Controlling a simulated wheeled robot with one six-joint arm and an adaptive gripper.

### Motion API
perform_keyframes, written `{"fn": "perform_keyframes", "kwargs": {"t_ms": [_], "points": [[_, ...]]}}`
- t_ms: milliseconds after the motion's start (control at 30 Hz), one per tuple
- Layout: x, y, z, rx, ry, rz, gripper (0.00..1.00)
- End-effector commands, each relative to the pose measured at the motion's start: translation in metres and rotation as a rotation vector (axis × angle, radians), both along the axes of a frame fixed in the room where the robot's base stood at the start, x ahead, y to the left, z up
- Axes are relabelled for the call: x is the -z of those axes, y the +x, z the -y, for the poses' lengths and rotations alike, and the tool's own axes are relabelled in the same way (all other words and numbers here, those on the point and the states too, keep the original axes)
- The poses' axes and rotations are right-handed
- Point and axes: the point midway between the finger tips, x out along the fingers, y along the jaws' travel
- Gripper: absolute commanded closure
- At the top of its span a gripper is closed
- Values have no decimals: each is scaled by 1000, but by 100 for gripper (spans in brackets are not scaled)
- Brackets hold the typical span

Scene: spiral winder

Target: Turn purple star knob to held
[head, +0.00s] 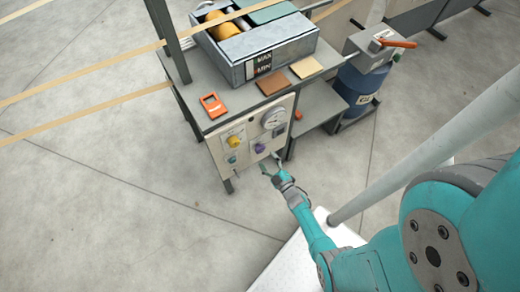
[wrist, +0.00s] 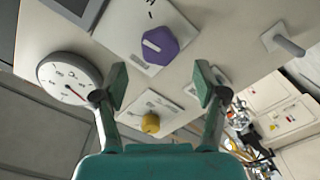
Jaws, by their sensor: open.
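The purple star knob (wrist: 160,46) sits on a pale square plate on the machine's front panel, with a white pointer line across its face. Small dark marks show on the plate beside it, too small to read. In the head view the same knob (head: 259,147) is low on the panel. My gripper (head: 271,168) is in front of the panel, just below and right of the knob. In the wrist view my gripper (wrist: 162,83) has its two fingers spread wide, with nothing between the tips. The knob appears beyond the tips, apart from them.
A yellow knob (wrist: 150,122) and a round gauge (wrist: 68,80) share the panel. A small lever (wrist: 288,45) sticks out at the wrist view's right. Above the panel, a bench top (head: 236,112) carries an orange device (head: 212,105). Open floor (head: 110,200) lies to the left.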

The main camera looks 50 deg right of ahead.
Motion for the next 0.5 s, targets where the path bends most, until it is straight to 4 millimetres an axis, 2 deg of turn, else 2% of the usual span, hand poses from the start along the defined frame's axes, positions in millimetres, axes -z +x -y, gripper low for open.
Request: {"fn": "perform_keyframes", "kwargs": {"t_ms": [33, 233, 500], "points": [[-1, 11, 2, -4, 0, 2, 29], [0, 43, 12, -1, 0, 0, 29], [1, 62, 18, 1, 2, -2, 29]]}}
